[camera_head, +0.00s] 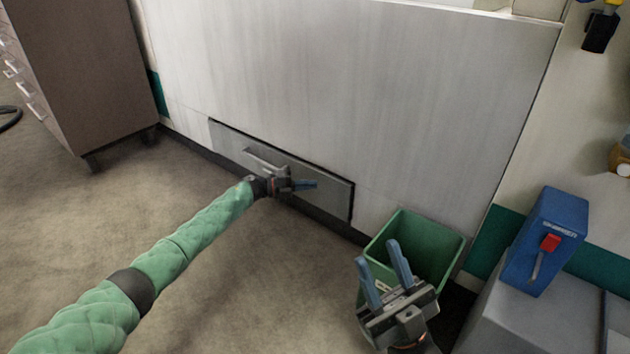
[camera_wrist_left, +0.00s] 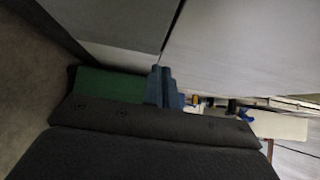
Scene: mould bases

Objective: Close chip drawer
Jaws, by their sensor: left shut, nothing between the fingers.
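The chip drawer (camera_head: 325,188) is a grey panel with a bar handle (camera_head: 262,160), low in the large grey cabinet. It sits flush or nearly flush, with a dark line along its top and right edges; I cannot tell whether a small gap remains. My left gripper (camera_head: 305,185) is shut and empty in front of the drawer's middle, right of the handle. Whether it touches the panel is unclear. In the left wrist view the blue fingertips (camera_wrist_left: 166,86) are together beside a grey surface. My right gripper (camera_head: 385,268) is open and empty, in front of a green bin.
The green bin (camera_head: 425,245) stands right of the drawer and also shows in the left wrist view (camera_wrist_left: 108,84). A blue box with a red switch (camera_head: 545,242) is at the right. A brown drawer cabinet (camera_head: 85,75) stands at the left. Carpet before the drawer is clear.

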